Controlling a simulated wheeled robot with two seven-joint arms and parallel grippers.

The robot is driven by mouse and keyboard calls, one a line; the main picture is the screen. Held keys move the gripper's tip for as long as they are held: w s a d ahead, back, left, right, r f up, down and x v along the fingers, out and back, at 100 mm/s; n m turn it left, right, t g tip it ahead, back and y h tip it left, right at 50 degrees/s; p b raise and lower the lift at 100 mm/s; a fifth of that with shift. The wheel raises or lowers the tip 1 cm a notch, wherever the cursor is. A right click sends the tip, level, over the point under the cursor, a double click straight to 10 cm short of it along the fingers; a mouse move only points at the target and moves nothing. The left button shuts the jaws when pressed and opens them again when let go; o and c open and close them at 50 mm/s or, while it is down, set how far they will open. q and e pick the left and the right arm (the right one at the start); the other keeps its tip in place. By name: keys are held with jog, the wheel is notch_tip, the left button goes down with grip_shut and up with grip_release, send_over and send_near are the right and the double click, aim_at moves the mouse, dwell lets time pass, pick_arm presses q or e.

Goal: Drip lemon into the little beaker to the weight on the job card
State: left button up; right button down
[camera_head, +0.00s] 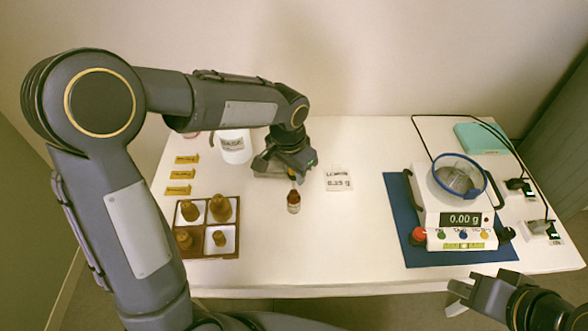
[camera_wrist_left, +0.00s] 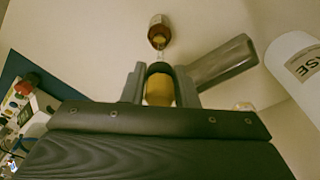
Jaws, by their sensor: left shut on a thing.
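My left gripper (camera_head: 292,176) is shut on the amber bulb of a dropper (camera_wrist_left: 159,90). Below the bulb, its glass stem points at a small brown bottle (camera_head: 293,203), also in the left wrist view (camera_wrist_left: 159,22); whether the tip is inside the neck I cannot tell. The job card (camera_head: 338,181) stands right of the bottle and reads lemon, about 0.25 g, last digit unclear. The scale (camera_head: 426,206) shows 0.00 g. A blue-rimmed clear guard (camera_head: 459,157) is on its pan; the little beaker seems inside, indistinct. My right gripper (camera_head: 458,298) is open and empty at the front right.
A brown tray (camera_head: 209,227) with several brown-topped bottles sits front left, with yellow labels (camera_head: 182,174) behind it. The scale is on a blue mat (camera_head: 398,198); cables and a teal box (camera_head: 481,138) are beyond.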

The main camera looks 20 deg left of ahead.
aim_at(294, 190)
pick_arm(q)
jog(key=shift+f+b, duration=2.1)
jog(key=shift+f, duration=0.8)
jog(key=o, duration=0.4)
jog(key=shift+r, duration=0.1)
dwell(0.3)
notch_tip(294, 190, up, 9)
jog(key=p, duration=0.7)
jog(key=shift+f, duration=0.2)
